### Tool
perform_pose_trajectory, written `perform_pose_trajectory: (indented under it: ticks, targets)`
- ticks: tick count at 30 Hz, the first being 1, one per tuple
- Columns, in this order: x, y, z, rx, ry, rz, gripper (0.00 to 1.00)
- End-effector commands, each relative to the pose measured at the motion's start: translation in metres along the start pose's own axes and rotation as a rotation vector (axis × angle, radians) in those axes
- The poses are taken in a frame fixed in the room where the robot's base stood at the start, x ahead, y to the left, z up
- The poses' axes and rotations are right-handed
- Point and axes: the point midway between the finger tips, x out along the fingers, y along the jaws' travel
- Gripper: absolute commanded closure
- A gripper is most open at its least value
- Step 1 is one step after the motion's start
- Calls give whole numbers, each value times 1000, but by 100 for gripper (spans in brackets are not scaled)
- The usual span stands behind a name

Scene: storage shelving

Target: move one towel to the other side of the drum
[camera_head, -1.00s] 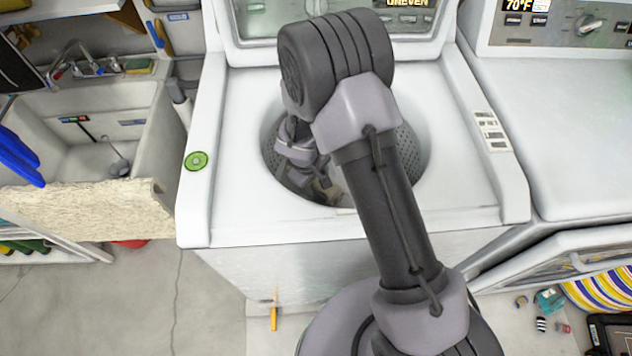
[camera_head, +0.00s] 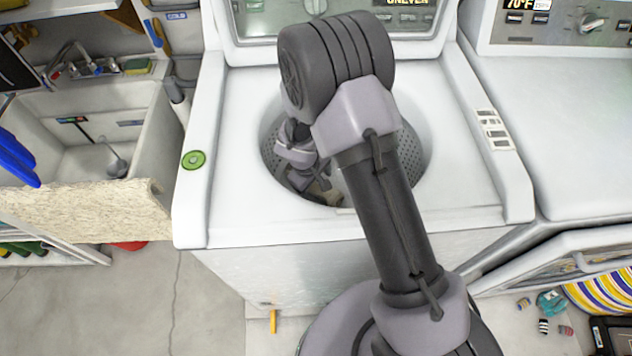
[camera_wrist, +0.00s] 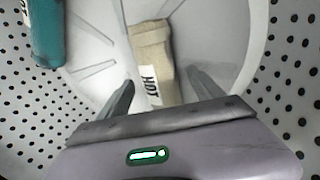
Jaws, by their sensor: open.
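A beige rolled towel (camera_wrist: 152,48) with a white label reading "HOT" lies on the drum floor in the wrist view. A teal rolled item (camera_wrist: 45,35), perhaps a second towel, lies at the upper left near the drum wall. My gripper (camera_wrist: 161,80) is open, its two fingers on either side of the labelled near end of the beige towel; I cannot tell whether they touch it. In the head view my gripper (camera_head: 318,186) reaches down into the washer drum (camera_head: 412,150), and my arm hides much of the opening.
The white washer top (camera_head: 455,180) surrounds the drum opening, with a green round object (camera_head: 194,160) on its left edge. A sink (camera_head: 85,150) stands to the left and a second machine (camera_head: 570,130) to the right. The perforated drum wall (camera_wrist: 295,80) rises close around my gripper.

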Motion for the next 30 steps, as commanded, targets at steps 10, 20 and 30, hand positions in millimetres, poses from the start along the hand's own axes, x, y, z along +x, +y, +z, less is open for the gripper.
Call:
perform_pose_trajectory:
  ticks: [10,20,30]
  targets:
    - [-70,5,-1,0,3,1,24]
    - [-131,4,0,0,1,0,24]
    - [-232,53,32,301,65,6,24]
